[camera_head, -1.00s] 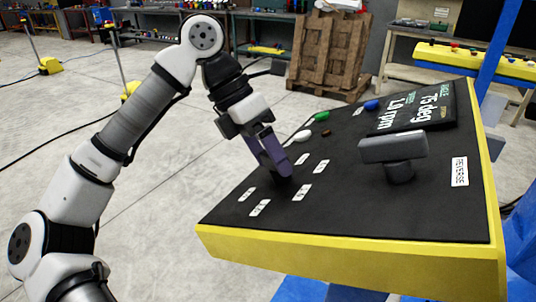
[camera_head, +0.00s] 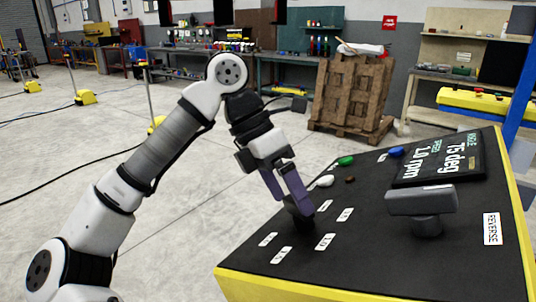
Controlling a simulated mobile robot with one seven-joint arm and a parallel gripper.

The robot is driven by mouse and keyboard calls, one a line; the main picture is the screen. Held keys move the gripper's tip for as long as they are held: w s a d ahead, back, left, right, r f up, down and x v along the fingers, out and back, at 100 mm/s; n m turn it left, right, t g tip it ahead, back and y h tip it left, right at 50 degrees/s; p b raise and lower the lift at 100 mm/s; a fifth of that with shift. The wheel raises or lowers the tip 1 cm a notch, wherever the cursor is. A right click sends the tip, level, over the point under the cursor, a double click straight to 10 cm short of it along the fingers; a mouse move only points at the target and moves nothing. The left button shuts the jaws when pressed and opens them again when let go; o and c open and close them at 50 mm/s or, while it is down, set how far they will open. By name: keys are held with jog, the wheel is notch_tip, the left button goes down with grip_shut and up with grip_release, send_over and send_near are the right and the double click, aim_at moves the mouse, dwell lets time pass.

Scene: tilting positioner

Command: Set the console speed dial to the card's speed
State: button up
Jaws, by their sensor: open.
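The yellow-edged console (camera_head: 385,275) has a tilted black top. A small dark speed dial (camera_head: 299,222) sits on it, with several white labels around it; their print is too small to read surely. My gripper (camera_head: 297,203) is open, its purple fingers pointing down at the dial. The fingers partly hide the dial, and I cannot tell whether they touch it or which label it points to. The card (camera_head: 440,160) at the console's upper right reads angle 75 deg and speed 1.0 rpm.
A grey lever-like handle (camera_head: 425,205) stands right of the dial, beside a REVERSE label (camera_head: 492,229). A wooden pallet stack (camera_head: 352,98) stands behind on open floor.

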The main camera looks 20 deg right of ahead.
jog(key=p+v, duration=0.1)
jog(key=v, duration=1.1)
jog(key=shift+p, duration=0.3)
